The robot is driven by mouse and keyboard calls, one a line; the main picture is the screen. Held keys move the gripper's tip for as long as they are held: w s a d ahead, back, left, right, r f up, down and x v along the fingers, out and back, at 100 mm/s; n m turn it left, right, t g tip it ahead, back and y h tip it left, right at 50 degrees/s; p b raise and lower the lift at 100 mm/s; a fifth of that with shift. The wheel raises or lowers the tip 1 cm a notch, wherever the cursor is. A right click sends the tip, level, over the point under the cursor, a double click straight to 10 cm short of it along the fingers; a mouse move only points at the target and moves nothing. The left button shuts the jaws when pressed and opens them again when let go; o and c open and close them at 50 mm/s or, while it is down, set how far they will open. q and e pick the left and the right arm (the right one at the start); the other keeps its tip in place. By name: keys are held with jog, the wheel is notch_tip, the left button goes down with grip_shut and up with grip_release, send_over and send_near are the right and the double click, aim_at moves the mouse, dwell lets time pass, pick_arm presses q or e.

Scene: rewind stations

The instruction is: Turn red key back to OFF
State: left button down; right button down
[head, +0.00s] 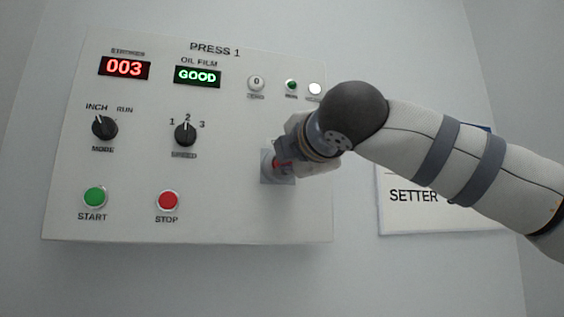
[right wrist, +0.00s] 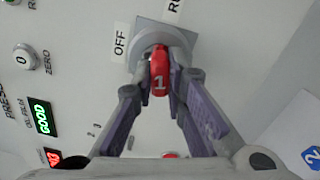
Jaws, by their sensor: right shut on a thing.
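The red key (right wrist: 159,68), marked "1", sits in the round grey lock on its square plate (right wrist: 178,33) in the right wrist view. My right gripper (right wrist: 161,74) is shut on the key, one finger on each side. The OFF label (right wrist: 121,42) is left of the lock, and a partly cut-off RUN label (right wrist: 175,5) is above it. In the head view, the plate (head: 279,179) is at the panel's lower right; my right gripper (head: 284,164) hides most of the key and its labels. My left gripper is not in view.
The PRESS 1 panel (head: 225,220) carries START (head: 95,197) and STOP (head: 168,200) buttons, MODE (head: 104,127) and SPEED (head: 186,134) knobs, and lit displays reading 003 (head: 124,68) and GOOD (head: 197,76). A SETTER sign (head: 415,215) hangs to the right, partly behind my arm.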

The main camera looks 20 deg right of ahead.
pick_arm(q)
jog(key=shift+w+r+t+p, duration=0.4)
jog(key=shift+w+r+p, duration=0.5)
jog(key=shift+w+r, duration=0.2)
pick_arm(e)
jog(key=n, duration=0.4)
jog(key=shift+d, duration=0.1)
jog(key=shift+f, duration=0.1)
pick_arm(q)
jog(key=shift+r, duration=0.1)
